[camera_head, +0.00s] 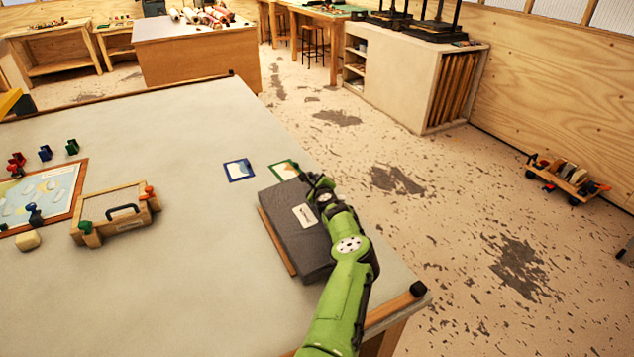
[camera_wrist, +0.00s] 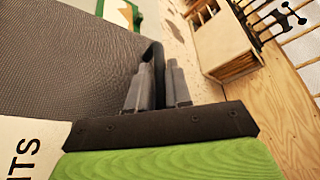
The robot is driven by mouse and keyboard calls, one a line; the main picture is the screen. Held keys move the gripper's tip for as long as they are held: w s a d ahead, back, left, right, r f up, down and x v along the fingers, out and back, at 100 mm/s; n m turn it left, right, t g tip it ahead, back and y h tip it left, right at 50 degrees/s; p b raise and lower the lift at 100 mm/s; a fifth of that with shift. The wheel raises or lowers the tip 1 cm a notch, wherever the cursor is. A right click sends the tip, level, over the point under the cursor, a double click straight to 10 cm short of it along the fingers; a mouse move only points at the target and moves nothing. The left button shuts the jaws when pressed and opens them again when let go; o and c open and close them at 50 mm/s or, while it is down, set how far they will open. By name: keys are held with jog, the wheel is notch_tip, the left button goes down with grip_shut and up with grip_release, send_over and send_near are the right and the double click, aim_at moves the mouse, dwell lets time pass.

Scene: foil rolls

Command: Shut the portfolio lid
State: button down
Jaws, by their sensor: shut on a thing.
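The dark grey portfolio (camera_head: 290,232) lies on the table, with a white label (camera_head: 304,215) on its lid and a wooden strip along its left side. Its lid looks down or nearly down; I cannot tell whether it is fully closed. My gripper (camera_head: 318,187) is at the portfolio's far right edge. My green arm hides part of the portfolio's right side.
A blue-framed card (camera_head: 239,170) and a green-framed card (camera_head: 284,171) lie just beyond the portfolio. A wooden case with a handle (camera_head: 112,215) and a framed picture (camera_head: 42,198) are to the left. The table's right edge is close; its middle (camera_head: 190,260) is clear.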

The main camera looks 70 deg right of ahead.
jog(key=c, duration=1.1)
grip_release()
jog(key=shift+s, duration=0.1)
jog(key=p+v, duration=0.3)
jog(key=v, duration=1.2)
jog(key=shift+s+a+r, duration=0.15)
jog(key=shift+a, duration=0.15)
